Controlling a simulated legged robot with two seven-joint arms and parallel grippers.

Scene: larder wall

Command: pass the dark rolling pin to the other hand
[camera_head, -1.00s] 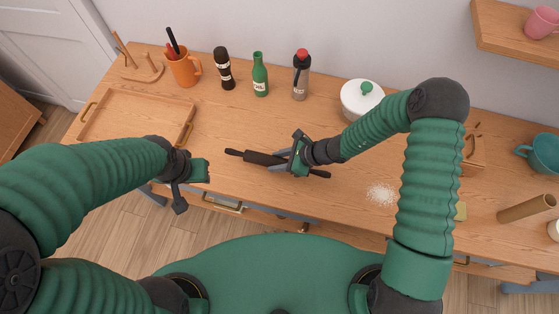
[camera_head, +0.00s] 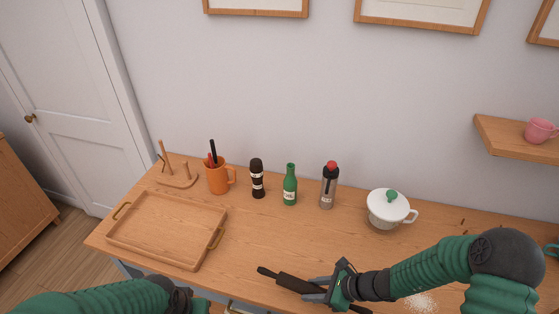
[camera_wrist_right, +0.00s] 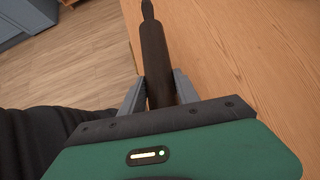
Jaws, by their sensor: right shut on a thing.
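The dark rolling pin (camera_head: 288,281) is near the table's front edge in the head view. My right gripper (camera_head: 317,286) is shut on its barrel from the right, with a handle sticking out to the left. In the right wrist view the rolling pin (camera_wrist_right: 153,50) runs between the two fingers of the right gripper (camera_wrist_right: 160,88), its far handle pointing away. I cannot tell whether the pin touches the table. My left gripper (camera_head: 198,303) is at the bottom edge, apart from the pin and mostly cut off, so its jaws do not show.
A wooden tray (camera_head: 113,240) lies at the left. Along the back stand an orange mug (camera_head: 217,181) with utensils, a dark mill (camera_head: 257,184), a green bottle (camera_head: 290,190), a red-capped bottle (camera_head: 328,190) and a white lidded pot (camera_head: 385,212). White powder (camera_head: 420,302) lies at the right. The table's middle is clear.

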